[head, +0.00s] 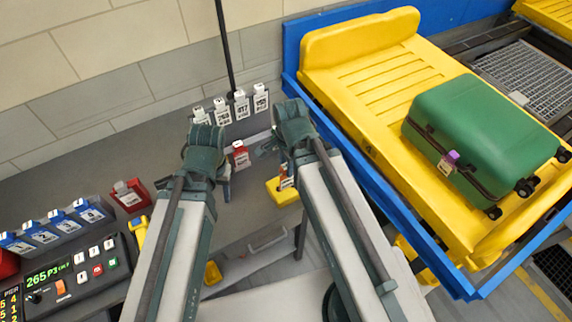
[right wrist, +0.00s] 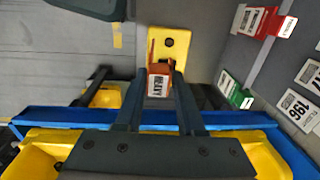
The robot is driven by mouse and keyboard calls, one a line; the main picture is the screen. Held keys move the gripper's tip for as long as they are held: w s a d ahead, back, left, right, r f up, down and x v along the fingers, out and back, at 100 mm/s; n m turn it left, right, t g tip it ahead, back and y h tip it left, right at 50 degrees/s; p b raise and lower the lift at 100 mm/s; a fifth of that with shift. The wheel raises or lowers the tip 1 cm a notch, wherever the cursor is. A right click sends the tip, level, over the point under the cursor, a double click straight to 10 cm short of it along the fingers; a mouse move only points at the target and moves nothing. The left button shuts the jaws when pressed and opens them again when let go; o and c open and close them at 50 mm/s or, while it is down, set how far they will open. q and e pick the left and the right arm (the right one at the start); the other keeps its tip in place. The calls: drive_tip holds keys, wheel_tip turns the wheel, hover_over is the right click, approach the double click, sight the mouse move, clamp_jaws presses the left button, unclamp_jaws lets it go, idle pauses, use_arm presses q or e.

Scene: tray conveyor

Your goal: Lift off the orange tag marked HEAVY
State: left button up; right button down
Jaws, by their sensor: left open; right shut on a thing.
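The orange tag marked HEAVY (right wrist: 158,84) is between the two fingers of my right gripper (right wrist: 158,76) in the right wrist view. My right gripper is shut on it. In the head view the orange tag (head: 286,182) shows small below the right gripper (head: 283,168), over a yellow block (head: 277,194) on the grey bench. The yellow block (right wrist: 176,42) has a dark hole and lies just beyond the tag in the right wrist view; I cannot tell whether they touch. My left gripper (head: 227,182) is open and empty over the bench, left of the block.
A red tag holder (head: 241,158) stands between my grippers. White numbered tags (head: 241,106) stand along the back. A red holder (head: 130,195), blue holders (head: 62,225) and a console (head: 75,270) are at left. A green suitcase (head: 480,130) lies on the yellow tray (head: 345,50) at right.

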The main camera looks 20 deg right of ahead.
drive_tip(key=shift+r, duration=0.15)
drive_tip(key=shift+r+p, duration=3.2)
drive_tip(key=shift+p, duration=0.05)
drive_tip(key=shift+f, duration=0.1)
